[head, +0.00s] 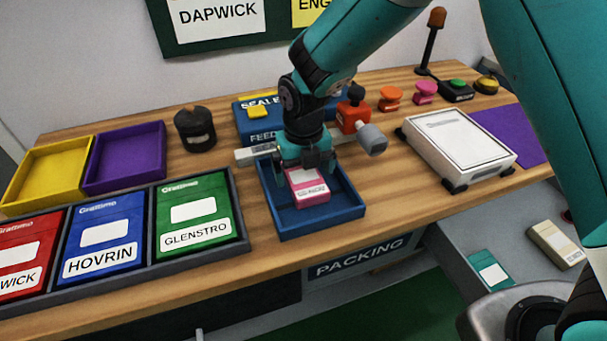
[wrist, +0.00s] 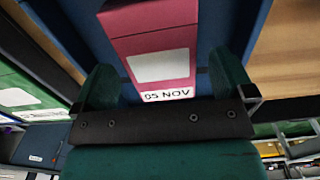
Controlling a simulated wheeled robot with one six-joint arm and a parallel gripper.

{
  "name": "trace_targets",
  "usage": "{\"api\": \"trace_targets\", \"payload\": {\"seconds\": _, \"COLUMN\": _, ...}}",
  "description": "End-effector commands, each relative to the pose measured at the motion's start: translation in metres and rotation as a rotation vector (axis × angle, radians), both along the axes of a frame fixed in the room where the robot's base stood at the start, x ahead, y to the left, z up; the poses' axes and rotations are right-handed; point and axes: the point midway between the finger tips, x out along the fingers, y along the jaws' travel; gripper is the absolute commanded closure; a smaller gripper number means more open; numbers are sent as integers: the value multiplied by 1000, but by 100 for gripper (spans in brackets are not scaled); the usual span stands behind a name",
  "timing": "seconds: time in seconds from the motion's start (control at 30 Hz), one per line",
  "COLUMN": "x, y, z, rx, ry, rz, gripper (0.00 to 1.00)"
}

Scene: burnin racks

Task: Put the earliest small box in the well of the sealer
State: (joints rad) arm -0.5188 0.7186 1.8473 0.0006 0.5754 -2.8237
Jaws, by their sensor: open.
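A small pink box (head: 308,187) lies in a blue tray (head: 330,224); in the wrist view the pink box (wrist: 160,50) carries a label reading 05 NOV. My gripper (head: 305,162) is right over it, with open fingers at either side of its near end in the wrist view (wrist: 165,88). The blue sealer (head: 246,122) stands behind the tray, with SEALE and FEED lettering partly showing. My arm hides much of it, and I cannot make out its well. A teal small box (head: 488,270) and a beige one (head: 556,244) lie at lower right, their dates unreadable.
A dark rack (head: 245,246) of red, blue and green cartons is at left, before yellow (head: 45,175) and purple (head: 125,157) trays. A black pot (head: 195,130), red-and-grey handled part (head: 354,115) and white platform (head: 460,146) stand nearby. Wood in front of the platform is clear.

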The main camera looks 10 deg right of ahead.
Motion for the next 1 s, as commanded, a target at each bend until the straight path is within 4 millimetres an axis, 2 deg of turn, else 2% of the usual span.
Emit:
{"api": "trace_targets", "payload": {"seconds": 0.2, "x": 1, "y": 0, "z": 50, "rx": 3, "ry": -5, "rz": 0, "gripper": 0}}
{"api": "trace_targets", "payload": {"seconds": 0.4, "x": 0, "y": 0, "z": 87, "rx": 2, "ry": -4, "rz": 0, "gripper": 0}}
{"api": "trace_targets", "payload": {"seconds": 0.53, "x": 0, "y": 0, "z": 99, "rx": 1, "ry": -2, "rz": 0, "gripper": 0}}
{"api": "trace_targets", "payload": {"seconds": 0.77, "x": -2, "y": -2, "z": 105, "rx": 4, "ry": 0, "rz": -30, "gripper": 0}}
{"api": "trace_targets", "payload": {"seconds": 0.87, "x": -10, "y": -8, "z": 115, "rx": 22, "ry": 0, "rz": -164, "gripper": 0}}
{"api": "trace_targets", "payload": {"seconds": 1.0, "x": -37, "y": -25, "z": 139, "rx": 74, "ry": 19, "rz": -541, "gripper": 0}}
